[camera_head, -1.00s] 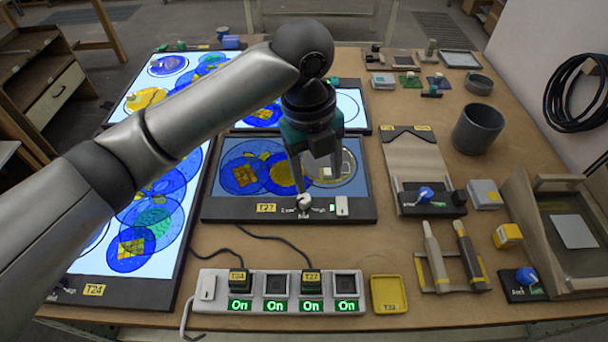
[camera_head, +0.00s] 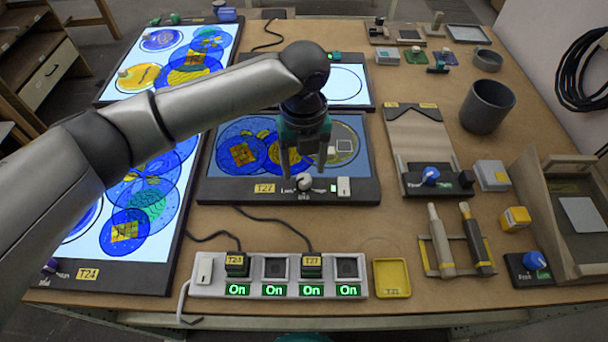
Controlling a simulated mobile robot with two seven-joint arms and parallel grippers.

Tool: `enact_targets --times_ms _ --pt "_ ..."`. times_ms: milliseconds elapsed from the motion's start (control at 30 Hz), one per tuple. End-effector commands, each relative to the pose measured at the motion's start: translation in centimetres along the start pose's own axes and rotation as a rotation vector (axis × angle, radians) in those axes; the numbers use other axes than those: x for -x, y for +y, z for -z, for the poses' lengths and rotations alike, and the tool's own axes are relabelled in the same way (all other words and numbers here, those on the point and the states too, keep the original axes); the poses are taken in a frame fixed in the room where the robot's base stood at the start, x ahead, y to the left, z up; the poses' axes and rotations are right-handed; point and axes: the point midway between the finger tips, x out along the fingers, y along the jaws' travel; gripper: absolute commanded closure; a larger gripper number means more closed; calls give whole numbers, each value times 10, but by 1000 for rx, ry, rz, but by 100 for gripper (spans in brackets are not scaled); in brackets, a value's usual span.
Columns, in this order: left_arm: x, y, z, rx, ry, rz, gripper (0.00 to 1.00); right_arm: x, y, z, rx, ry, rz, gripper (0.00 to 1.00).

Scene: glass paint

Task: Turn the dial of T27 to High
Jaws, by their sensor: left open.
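The T27 light panel (camera_head: 222,190) lies in the middle of the table, lit pale blue under blue and yellow glass discs. Its label T27 (camera_head: 264,188) is on the dark front rim. The small whitish dial (camera_head: 304,182) sits on that rim between lettered marks; I cannot tell its setting. A pale switch (camera_head: 344,187) with a green light is right of it. My left gripper (camera_head: 304,168) points down, open and empty, with its fingers just behind and above the dial in the picture. I cannot tell whether they touch it.
In front, a power strip (camera_head: 205,284) shows several green On signs, with the T24 and T27 plugs in it. The T24 panel (camera_head: 130,284) is at left, partly behind my arm. A yellow tray (camera_head: 391,292) and a blue-knobbed device (camera_head: 430,176) are at right.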

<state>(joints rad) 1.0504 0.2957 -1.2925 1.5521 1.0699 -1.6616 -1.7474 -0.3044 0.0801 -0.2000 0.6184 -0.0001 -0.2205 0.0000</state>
Motion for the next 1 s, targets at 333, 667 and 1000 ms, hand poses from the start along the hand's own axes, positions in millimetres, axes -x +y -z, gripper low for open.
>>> enact_targets --times_ms 333,667,1000 --pt "-32 0 0 -1 -1 1 34 -6 1 3 0 5 -1 100" --pt "-32 0 0 -1 -1 1 43 -6 1 4 0 6 -1 100" --pt "-32 0 0 0 -1 1 81 -6 1 4 0 8 -1 100"
